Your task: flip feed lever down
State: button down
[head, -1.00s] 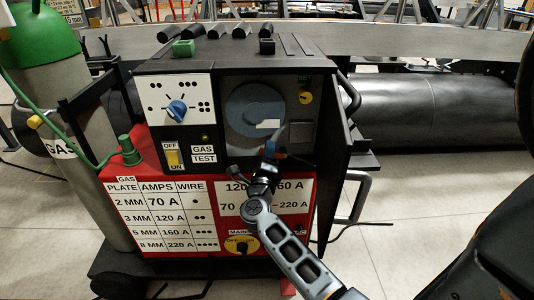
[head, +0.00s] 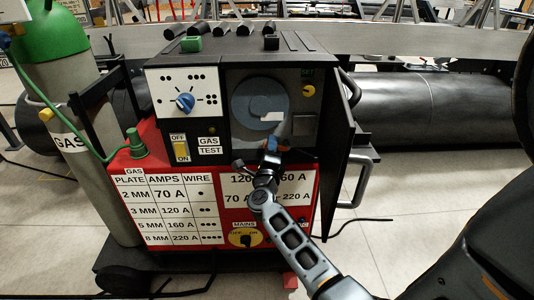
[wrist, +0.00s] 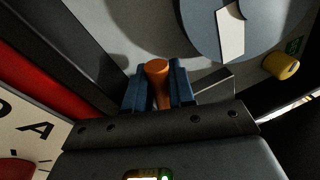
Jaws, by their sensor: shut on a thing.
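The feed lever shows in the wrist view as an orange rounded handle (wrist: 158,72) between the blue jaws of my gripper (wrist: 160,90). The jaws are closed around its sides. In the head view my gripper (head: 271,146) reaches into the open wire-feed compartment (head: 240,145), just below the grey-blue wire spool (head: 258,98). There the lever is mostly hidden by the gripper, and its tilt is hard to tell.
The compartment's black door (head: 339,165) stands open on the right. A yellow knob (head: 309,91) sits beside the spool. The dial panel (head: 178,93) and gas test switch (head: 181,150) are left. A green-topped gas cylinder (head: 77,130) stands far left.

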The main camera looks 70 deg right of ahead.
jog(key=shift+f+n, duration=0.1)
jog(key=shift+n, duration=0.2)
jog(key=c, duration=1.1)
grip_release()
jog(key=shift+a, duration=0.15)
